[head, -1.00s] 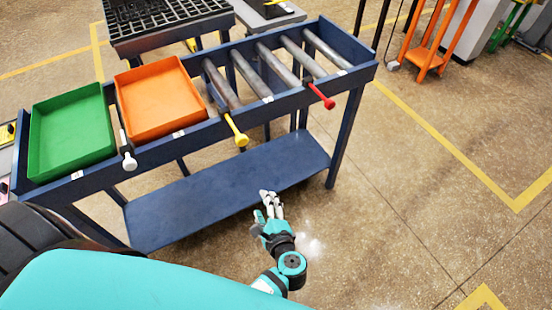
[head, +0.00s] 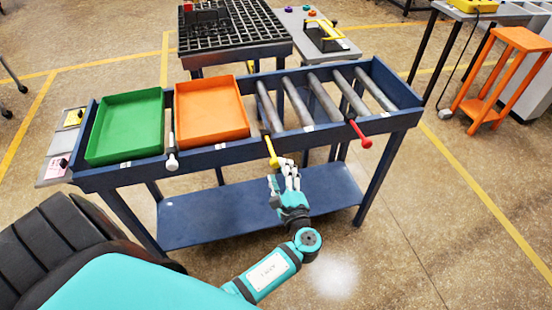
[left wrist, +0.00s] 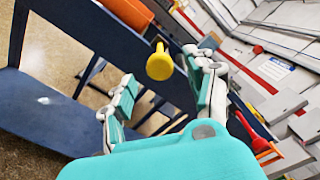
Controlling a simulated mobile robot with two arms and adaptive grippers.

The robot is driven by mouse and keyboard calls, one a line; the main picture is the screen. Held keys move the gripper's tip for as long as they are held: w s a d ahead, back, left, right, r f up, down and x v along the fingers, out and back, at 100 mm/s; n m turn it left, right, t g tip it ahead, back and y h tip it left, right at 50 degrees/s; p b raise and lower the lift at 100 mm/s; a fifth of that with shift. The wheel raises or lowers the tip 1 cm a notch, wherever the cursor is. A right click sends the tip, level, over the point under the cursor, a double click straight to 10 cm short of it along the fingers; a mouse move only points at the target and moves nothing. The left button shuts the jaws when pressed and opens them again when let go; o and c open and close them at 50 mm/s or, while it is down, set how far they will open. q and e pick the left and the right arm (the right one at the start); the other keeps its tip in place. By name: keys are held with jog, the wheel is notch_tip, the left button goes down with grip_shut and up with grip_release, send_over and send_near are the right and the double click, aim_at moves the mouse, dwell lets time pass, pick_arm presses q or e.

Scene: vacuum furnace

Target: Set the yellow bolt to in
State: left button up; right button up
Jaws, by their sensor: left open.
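The yellow bolt (head: 271,151) sticks out from the front rail of the blue roller table (head: 225,150), below the gap right of the orange tray. Its round knob also shows in the left wrist view (left wrist: 160,65), seen nearly end-on. My left gripper (head: 287,168) is open, just in front of and slightly right of the bolt in the head view. In the left wrist view its fingers (left wrist: 163,92) are spread, with the knob between and beyond their tips; I see no contact. How deep the bolt's rod sits in the rail is hidden. My right gripper is not in view.
A white bolt (head: 171,155) and a red bolt (head: 360,134) stick out of the same rail. A green tray (head: 125,128) and an orange tray (head: 210,112) sit on the table, with bare rollers (head: 297,103) to the right. A lower blue shelf (head: 220,215) lies beneath.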

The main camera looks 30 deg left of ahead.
aim_at(277, 166)
pick_arm(q)
jog(key=x, duration=0.4)
jog(key=shift+w+a+p, duration=0.1)
jog(key=shift+a+p, duration=0.05)
jog(key=shift+p, duration=0.2)
jog(key=shift+a, duration=0.1)
jog(key=c, duration=1)
grip_shut()
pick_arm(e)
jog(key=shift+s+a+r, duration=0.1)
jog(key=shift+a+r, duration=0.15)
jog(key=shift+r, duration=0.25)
